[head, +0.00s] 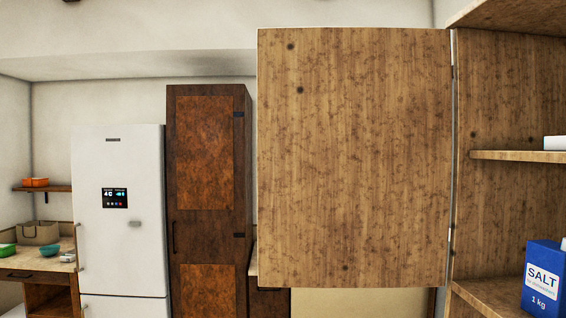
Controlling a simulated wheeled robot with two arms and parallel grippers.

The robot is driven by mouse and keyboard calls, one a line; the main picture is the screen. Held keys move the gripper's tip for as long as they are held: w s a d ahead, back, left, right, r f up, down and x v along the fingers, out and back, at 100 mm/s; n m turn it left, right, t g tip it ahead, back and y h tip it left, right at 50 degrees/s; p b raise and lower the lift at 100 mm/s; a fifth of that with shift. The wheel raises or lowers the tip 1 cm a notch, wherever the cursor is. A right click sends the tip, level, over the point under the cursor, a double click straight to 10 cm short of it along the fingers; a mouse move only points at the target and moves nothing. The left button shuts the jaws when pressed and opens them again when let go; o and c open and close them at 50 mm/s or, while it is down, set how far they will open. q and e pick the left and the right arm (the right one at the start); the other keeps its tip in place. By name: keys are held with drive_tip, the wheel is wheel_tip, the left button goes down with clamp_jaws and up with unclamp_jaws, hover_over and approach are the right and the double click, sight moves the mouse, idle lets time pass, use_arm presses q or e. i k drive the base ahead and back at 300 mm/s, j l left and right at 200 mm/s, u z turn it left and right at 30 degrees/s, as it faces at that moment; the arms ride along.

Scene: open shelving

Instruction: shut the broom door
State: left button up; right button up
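A large light-brown wooden door panel (355,160) fills the middle of the head view. It is hinged along its right edge to an open shelving unit (500,95) and stands swung open, away from the shelves. A tall dark-brown cabinet (206,190) with a black handle stands further back on the left, and its doors look shut. I cannot tell from labels which door is the broom door. Neither of my grippers is in view.
A blue salt box (541,279) stands on the lower shelf at the right. A white fridge (122,210) stands left of the dark cabinet. A counter (60,262) with bowls and a wall shelf (48,189) are at the far left.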

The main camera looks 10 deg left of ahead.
sight(355, 125)
drive_tip(key=j+u, duration=0.25)
drive_tip(key=j, duration=0.15)
drive_tip(key=i+j+u, duration=0.15)
drive_tip(key=j+u, duration=0.15)
drive_tip(key=i+j+u, duration=0.25)
drive_tip(key=j, duration=0.25)
drive_tip(key=i+j+u, duration=0.2)
drive_tip(key=i+j, duration=0.15)
drive_tip(key=i+j+u, duration=0.15)
drive_tip(key=i+j, duration=0.15)
drive_tip(key=i, duration=0.25)
drive_tip(key=i+z, duration=0.55)
drive_tip(key=z, duration=0.15)
drive_tip(key=i+j+z, duration=0.3)
drive_tip(key=i+l+z, duration=0.1)
drive_tip(key=z, duration=0.35)
drive_tip(key=i+z, duration=0.25)
drive_tip(key=z, duration=0.2)
drive_tip(key=i+z, duration=0.2)
drive_tip(key=z, duration=0.2)
drive_tip(key=i+j+z, duration=0.1)
drive_tip(key=z, duration=0.35)
drive_tip(key=i+j+z, duration=0.2)
drive_tip(key=z, duration=0.25)
drive_tip(key=i+j+z, duration=0.15)
drive_tip(key=z, duration=0.3)
drive_tip(key=i+j+z, duration=0.4)
drive_tip(key=j+z, duration=0.2)
drive_tip(key=j, duration=0.1)
